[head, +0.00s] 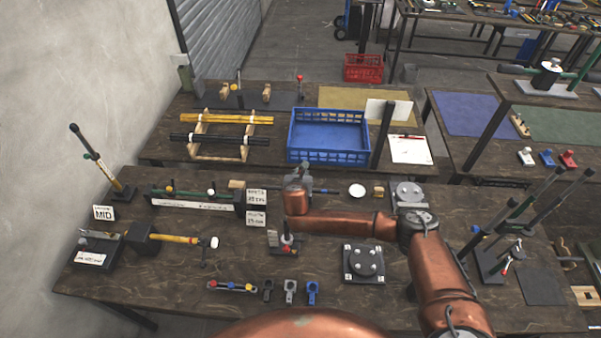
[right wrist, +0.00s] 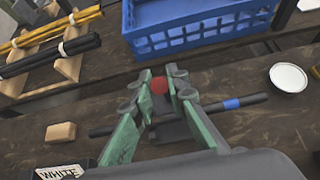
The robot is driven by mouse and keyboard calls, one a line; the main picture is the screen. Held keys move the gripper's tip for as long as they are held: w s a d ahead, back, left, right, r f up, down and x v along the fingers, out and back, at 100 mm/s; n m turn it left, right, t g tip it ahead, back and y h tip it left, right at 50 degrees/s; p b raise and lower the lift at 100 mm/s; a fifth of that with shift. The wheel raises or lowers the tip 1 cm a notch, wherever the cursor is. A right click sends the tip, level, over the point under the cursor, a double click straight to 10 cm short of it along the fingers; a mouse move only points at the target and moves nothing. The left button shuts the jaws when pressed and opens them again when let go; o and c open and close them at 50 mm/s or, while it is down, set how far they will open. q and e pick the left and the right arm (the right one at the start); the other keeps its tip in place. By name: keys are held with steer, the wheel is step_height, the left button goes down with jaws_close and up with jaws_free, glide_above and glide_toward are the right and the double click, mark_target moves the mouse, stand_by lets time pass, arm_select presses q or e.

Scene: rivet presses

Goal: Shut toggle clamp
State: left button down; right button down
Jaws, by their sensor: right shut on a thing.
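The toggle clamp (head: 290,250) stands on the worktable in the middle of the head view, a small dark base with an upright lever. Its red handle tip shows in the right wrist view (right wrist: 160,86), between the green fingers. My right gripper (head: 287,235) comes down over the clamp from above and is shut on the handle. Its fingers (right wrist: 160,98) hide most of the lever and the clamp's body. I cannot tell the lever's exact angle. My left gripper is not in view.
A blue crate (head: 328,137) stands behind on the far table. A round-plate fixture (head: 364,263) is right of the clamp. Several small brackets (head: 290,290) lie in front. A mallet (head: 175,239) lies to the left. Upright tall levers (head: 510,225) stand at the right.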

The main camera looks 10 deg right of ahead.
steer(key=c, duration=1.9)
jaws_free()
steer(key=v, duration=1.2)
steer(key=shift+r, duration=0.1)
steer(key=shift+c, duration=0.2)
